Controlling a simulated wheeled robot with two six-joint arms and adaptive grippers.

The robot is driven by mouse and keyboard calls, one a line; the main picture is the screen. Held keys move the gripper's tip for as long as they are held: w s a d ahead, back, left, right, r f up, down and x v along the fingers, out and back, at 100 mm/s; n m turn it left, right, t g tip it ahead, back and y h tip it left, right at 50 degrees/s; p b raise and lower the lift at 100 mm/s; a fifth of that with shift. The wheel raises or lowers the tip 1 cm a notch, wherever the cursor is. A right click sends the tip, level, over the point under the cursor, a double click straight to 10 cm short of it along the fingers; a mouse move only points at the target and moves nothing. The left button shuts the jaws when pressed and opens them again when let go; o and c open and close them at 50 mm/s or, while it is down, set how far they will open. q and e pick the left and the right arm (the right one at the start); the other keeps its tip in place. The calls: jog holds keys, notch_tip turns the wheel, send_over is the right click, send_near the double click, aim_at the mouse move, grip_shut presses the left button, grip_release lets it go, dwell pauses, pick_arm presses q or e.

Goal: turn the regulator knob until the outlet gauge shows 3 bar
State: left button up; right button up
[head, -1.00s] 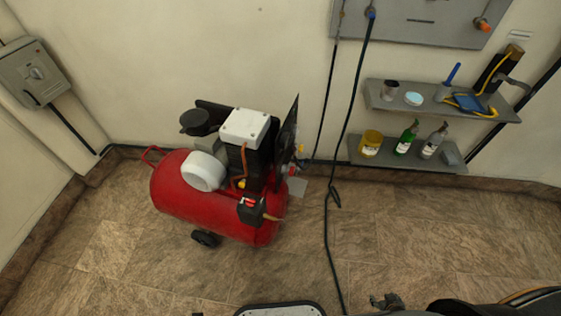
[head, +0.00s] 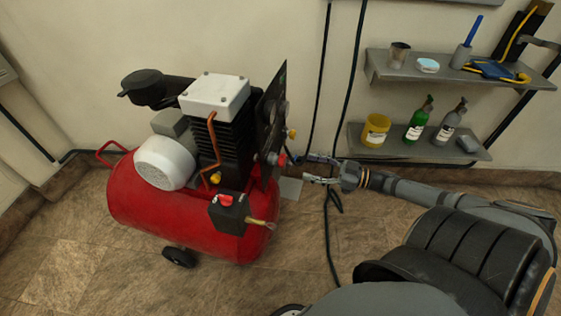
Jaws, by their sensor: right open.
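The red compressor (head: 195,205) stands on the floor at left centre, with a dark panel (head: 270,100) on its right side seen nearly edge-on. A red knob-like part (head: 279,160) and a yellow one (head: 291,134) stick out on that side; I cannot tell which is the regulator knob. No gauge reading shows from this angle. My right gripper (head: 309,169) is open and empty, reaching in from the right, just right of the red part. A small gap seems to lie between them. My left gripper is out of view.
Dark hoses (head: 323,85) hang down the wall and onto the floor behind my right gripper. Two wall shelves (head: 415,149) with bottles and a yellow tub (head: 375,130) are at right.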

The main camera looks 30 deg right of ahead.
aim_at(284, 161)
jog(key=b+x, duration=0.3)
jog(key=x, duration=0.6)
jog(key=shift+w, duration=0.2)
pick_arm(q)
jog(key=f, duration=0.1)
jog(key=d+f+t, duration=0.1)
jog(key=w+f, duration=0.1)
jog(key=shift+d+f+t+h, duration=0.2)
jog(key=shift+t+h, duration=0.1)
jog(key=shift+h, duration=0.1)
